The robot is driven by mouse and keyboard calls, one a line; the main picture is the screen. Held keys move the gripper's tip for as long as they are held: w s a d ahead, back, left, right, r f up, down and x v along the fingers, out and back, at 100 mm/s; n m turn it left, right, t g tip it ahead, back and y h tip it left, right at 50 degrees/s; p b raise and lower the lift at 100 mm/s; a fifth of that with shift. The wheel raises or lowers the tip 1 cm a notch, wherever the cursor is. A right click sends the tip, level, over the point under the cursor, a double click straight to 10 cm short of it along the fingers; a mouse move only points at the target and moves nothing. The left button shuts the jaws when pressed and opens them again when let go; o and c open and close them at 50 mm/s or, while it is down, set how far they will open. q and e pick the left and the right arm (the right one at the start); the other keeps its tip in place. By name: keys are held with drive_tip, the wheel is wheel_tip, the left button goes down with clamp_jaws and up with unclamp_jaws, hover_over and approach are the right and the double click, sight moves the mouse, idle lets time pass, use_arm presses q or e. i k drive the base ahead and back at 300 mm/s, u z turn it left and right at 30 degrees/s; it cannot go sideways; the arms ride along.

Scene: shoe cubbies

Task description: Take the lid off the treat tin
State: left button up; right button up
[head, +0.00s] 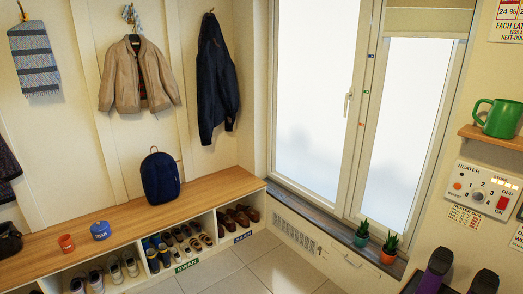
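A small round blue container (100,230), which looks like the treat tin, stands on the wooden bench top at the left. Its top looks covered, but it is too small to make out the lid's edge. A lighter mark shows on its front. Neither of my grippers is in view, and nothing is touching the blue container.
A dark blue backpack (160,178) stands further right, with clear wood between. Shoes fill the cubbies below. Two dark purplish objects (435,268) are at the bottom right.

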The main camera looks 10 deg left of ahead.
sight(99, 227)
drive_tip(key=u, duration=0.3)
drive_tip(key=i, duration=2.4)
drive_tip(key=u, duration=0.7)
